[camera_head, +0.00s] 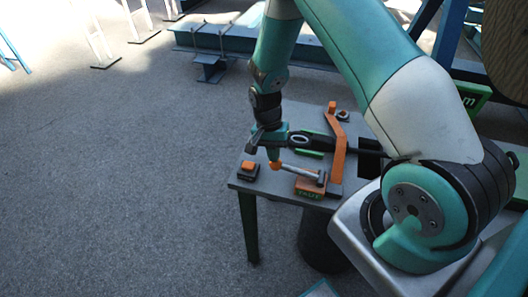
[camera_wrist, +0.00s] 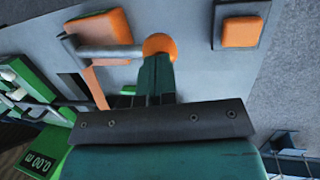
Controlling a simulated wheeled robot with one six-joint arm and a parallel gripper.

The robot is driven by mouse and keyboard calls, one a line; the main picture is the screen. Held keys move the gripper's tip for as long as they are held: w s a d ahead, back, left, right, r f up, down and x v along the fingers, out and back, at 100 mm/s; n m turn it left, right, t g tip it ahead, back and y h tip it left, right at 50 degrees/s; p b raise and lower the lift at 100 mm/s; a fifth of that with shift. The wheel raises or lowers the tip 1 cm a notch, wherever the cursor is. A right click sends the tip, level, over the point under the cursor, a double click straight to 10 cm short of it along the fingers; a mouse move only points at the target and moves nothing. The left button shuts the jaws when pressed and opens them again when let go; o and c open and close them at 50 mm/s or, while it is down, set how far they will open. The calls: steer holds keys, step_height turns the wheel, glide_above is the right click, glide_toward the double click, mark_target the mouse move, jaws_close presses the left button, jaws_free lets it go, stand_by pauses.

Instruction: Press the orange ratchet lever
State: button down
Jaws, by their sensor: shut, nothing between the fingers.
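A lever with a grey rod and an orange ball knob (camera_head: 275,165) lies across the grey table, its other end at a labelled orange block (camera_head: 310,188). In the wrist view the knob (camera_wrist: 160,46) and rod (camera_wrist: 110,51) show just beyond my fingertips. My gripper (camera_head: 273,157) is shut and empty, pointing down at the knob. The teal fingers (camera_wrist: 158,62) overlap the knob's edge in the wrist view; I cannot tell whether they touch it. A long bent orange bar (camera_head: 337,150) stands behind the rod; I cannot tell which orange part is the ratchet lever.
An orange button on a dark base (camera_head: 248,166) sits at the table's left corner, close to the knob. The grey table (camera_head: 270,186) ends near it. A green display (camera_wrist: 42,158) reads 0.00 m. A large reel (camera_head: 506,50) stands at right.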

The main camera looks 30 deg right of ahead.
steer(key=shift+w+a+f+b, duration=0.1)
steer(key=shift+f+b, duration=0.15)
steer(key=shift+f, duration=0.2)
steer(key=shift+w+a+f+b, duration=0.1)
steer(key=shift+f+b, duration=0.15)
steer(key=shift+f, duration=0.2)
steer(key=shift+s, duration=0.1)
steer(key=w+v, duration=0.1)
steer(key=v, duration=1.3)
steer(key=shift+a+p, duration=0.3)
steer(key=shift+a, duration=0.05)
steer(key=shift+r, duration=0.15)
